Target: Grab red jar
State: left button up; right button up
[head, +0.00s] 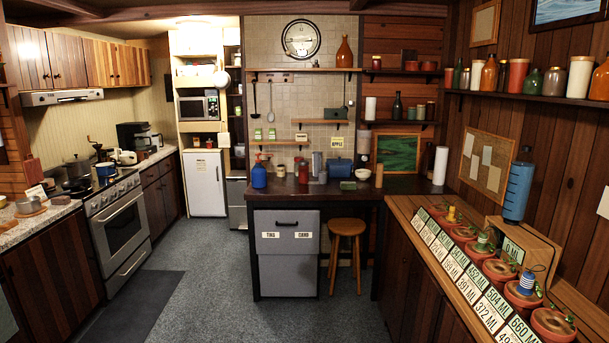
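A small red jar (303,173) stands upright on the dark counter (400,186) at the back middle, below the tiled wall. Other reddish containers are in view: a small one (376,62) on the upper back shelf and a tall rust-red one (517,75) on the right wall shelf. Neither of my grippers is in view, and nothing is seen touching the red jar.
A blue jug (259,176) and a blue box (340,168) stand near the red jar. A wooden stool (347,230) and grey bin (287,258) are at the counter's front. Labelled pots (500,270) line the right counter. The grey floor (220,270) is open.

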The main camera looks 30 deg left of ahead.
aim_at(303, 169)
jog(key=i+j+u, duration=0.7)
jog(key=i, duration=0.2)
jog(key=i+u, duration=0.35)
jog(key=i, duration=0.1)
